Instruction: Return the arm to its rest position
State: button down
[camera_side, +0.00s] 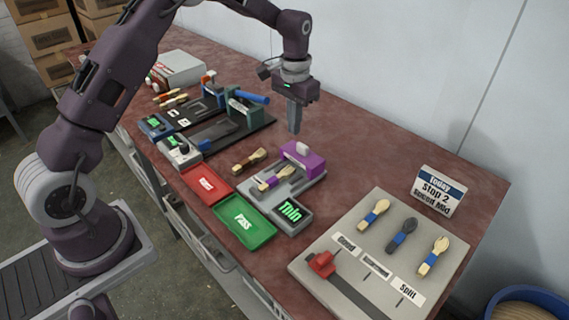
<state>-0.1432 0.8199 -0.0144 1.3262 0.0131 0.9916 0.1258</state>
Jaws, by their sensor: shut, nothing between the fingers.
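My gripper (294,128) hangs in the air over the back of the reddish-brown table (385,154), pointing down. Its fingers are together with nothing between them. It is behind and above the grey device with a purple block (302,157), and apart from it. A wooden spoon (276,179) with a dark band lies on that device, whose small screen (290,212) reads "Thin" in green. Another dark-banded wooden piece (249,161) lies on the table to its left.
A red tray (190,193) and a green "PASS" tray (262,238) lie at the front edge. A black-based press with a blue handle (252,97) stands left of my gripper. A grey sample board (372,265) and a "Today" sign (437,191) stand right. The back wall is close.

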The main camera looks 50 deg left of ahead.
jog(key=s+d+r+t, duration=0.2)
jog(key=s+r, duration=0.6)
jog(key=r, duration=0.1)
jog(key=s+d+r+t, duration=0.1)
jog(key=s+d+r, duration=0.2)
jog(key=s+r, duration=0.55)
jog(key=s+d+t, duration=0.1)
jog(key=s+t, duration=0.1)
jog(key=s, duration=1.5)
jog(key=shift+s+d+t, duration=0.25)
jog(key=shift+d+t, duration=0.05)
